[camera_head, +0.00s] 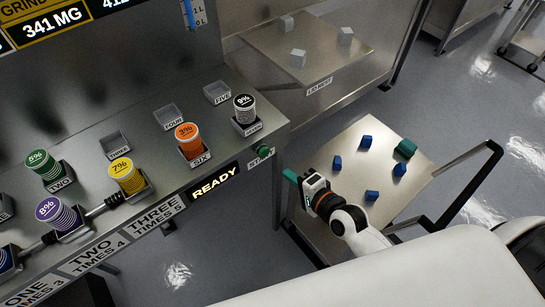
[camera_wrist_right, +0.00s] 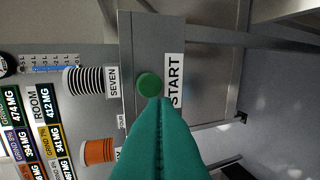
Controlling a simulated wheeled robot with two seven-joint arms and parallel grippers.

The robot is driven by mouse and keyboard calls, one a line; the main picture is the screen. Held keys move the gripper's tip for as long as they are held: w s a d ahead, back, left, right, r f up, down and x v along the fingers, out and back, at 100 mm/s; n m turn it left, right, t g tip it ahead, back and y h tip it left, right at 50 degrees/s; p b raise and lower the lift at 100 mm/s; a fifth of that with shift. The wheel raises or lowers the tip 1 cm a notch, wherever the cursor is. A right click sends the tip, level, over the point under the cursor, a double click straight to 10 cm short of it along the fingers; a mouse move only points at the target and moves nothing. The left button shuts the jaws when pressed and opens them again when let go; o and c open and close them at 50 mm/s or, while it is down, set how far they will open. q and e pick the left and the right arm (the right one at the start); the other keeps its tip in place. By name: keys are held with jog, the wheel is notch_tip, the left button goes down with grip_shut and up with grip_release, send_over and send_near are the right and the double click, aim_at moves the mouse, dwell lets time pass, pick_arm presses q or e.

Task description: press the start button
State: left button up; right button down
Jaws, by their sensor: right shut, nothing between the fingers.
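In the right wrist view the round green button (camera_wrist_right: 149,84) is beside the white START label (camera_wrist_right: 174,81). My right gripper (camera_head: 289,175) is shut and empty, its teal fingers pointing at the button from the right. In the right wrist view the closed fingertips (camera_wrist_right: 157,101) are just below the button and overlap its lower edge; whether they touch it I cannot tell. My left gripper is not in view.
The steel console (camera_head: 84,120) holds colored canisters in labeled slots, and a READY display (camera_head: 215,182) is lit. A cart (camera_head: 340,142) with several blue blocks stands behind my right arm. A shelf with several pale cubes (camera_head: 298,58) is at the back.

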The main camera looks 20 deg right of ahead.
aim_at(266, 154)
jog(key=x, duration=0.5)
jog(key=r+p+x, duration=0.1)
jog(key=x, duration=0.2)
jog(key=shift+w+a, duration=0.1)
jog(key=shift+w, duration=0.2)
